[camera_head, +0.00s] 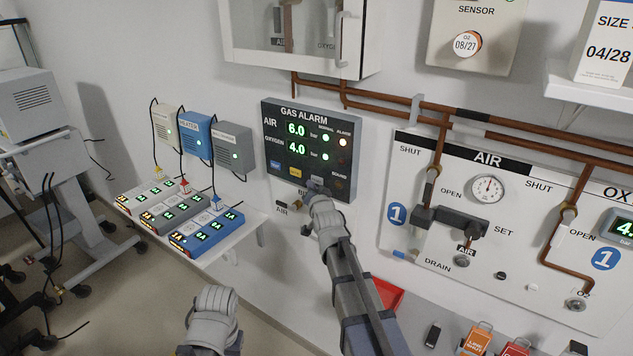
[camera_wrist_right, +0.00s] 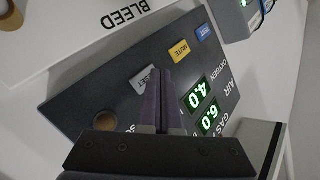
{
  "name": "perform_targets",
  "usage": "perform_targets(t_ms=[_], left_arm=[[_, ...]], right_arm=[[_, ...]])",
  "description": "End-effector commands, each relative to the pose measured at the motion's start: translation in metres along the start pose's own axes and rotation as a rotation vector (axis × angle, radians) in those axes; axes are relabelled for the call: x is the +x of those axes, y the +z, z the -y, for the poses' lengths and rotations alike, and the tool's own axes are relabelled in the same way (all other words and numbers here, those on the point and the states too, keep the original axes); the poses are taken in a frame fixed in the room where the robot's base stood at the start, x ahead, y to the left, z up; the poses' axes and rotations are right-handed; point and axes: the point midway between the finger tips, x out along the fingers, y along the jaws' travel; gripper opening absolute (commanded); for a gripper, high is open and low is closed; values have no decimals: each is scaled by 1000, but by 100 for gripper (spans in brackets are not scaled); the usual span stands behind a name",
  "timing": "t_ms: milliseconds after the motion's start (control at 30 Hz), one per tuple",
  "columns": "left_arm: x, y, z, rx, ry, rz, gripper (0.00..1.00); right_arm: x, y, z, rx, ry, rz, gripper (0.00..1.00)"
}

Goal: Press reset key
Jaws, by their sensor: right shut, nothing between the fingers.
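The gas alarm panel (camera_head: 312,122) is a dark box on the wall, reading AIR 6.0 and OXYGEN 4.0. Two green lamps are lit, and the upper alarm lamp (camera_head: 343,142) glows. In the right wrist view, the grey reset key (camera_wrist_right: 144,79) sits beside the yellow mute key (camera_wrist_right: 178,52) and blue test key (camera_wrist_right: 204,31). My right gripper (camera_wrist_right: 163,72) is shut and empty, its tips over the edge of the reset key; I cannot tell if they touch. In the head view the right gripper (camera_head: 316,187) hides most of that key. My left gripper's fingers are not visible.
Copper pipes (camera_head: 384,107) run above and right of the panel. A glass-front cabinet (camera_head: 300,35) hangs above. A shelf (camera_head: 240,224) with chargers is at left. The air panel (camera_head: 470,215) with gauge and valve is at right. A red tray (camera_head: 388,294) lies below.

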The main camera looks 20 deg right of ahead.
Motion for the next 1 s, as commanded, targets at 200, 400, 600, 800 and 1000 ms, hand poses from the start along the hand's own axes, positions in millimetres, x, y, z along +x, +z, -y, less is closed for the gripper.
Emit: perform_targets(t_ms=[200,400,600,800,1000], left_arm=[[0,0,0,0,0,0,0],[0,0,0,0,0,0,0],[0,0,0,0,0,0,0],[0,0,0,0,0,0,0],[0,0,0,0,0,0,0]], right_arm=[[3,-2,-2,0,1,0,0],[6,-5,-5,0,1,0,0],[6,-5,-4,0,0,0,0],[6,-5,-5,0,0,0,0],[8,-6,-6,1,0,0,0]])
